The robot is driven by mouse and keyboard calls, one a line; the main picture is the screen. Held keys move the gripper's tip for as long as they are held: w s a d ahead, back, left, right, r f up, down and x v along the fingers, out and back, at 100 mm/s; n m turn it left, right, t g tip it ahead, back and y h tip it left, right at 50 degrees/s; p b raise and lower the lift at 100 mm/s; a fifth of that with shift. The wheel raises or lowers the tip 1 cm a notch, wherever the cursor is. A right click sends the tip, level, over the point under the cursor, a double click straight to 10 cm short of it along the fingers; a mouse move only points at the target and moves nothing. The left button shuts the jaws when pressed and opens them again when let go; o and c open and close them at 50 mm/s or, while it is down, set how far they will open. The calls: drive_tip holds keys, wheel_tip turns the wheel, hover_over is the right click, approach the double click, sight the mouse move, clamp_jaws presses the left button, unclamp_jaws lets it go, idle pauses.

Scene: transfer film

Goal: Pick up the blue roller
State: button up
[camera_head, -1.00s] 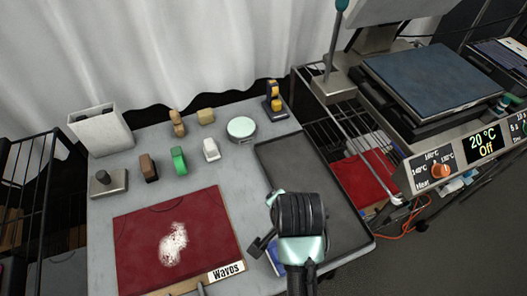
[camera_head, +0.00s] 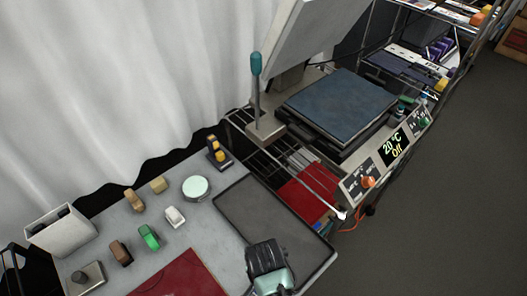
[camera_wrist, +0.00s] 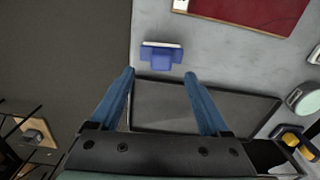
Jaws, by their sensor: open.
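A blue object (camera_wrist: 161,54) with a pale strip along one edge lies on the grey table, just beyond my fingertips in the wrist view. I cannot tell for sure whether it is the roller. It is not visible in the head view. My gripper (camera_wrist: 159,78) is open, its two blue fingers apart with nothing between them. In the head view my wrist (camera_head: 268,265) is at the bottom, over the near part of the dark tray. A dark-blue and yellow item (camera_head: 218,152) stands at the table's back edge; it also shows in the wrist view (camera_wrist: 296,142).
The dark tray (camera_head: 257,203) lies on the table's right side. A red sheet (camera_head: 183,275), a round pale-green item (camera_head: 196,188) and several small blocks lie left of it. A heat press (camera_head: 340,107) stands behind right. Dark floor is free at right.

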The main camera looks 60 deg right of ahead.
drive_tip(key=shift+d+f, duration=0.1)
drive_tip(key=shift+f, duration=3.55)
drive_tip(key=shift+w, duration=0.1)
clamp_jaws()
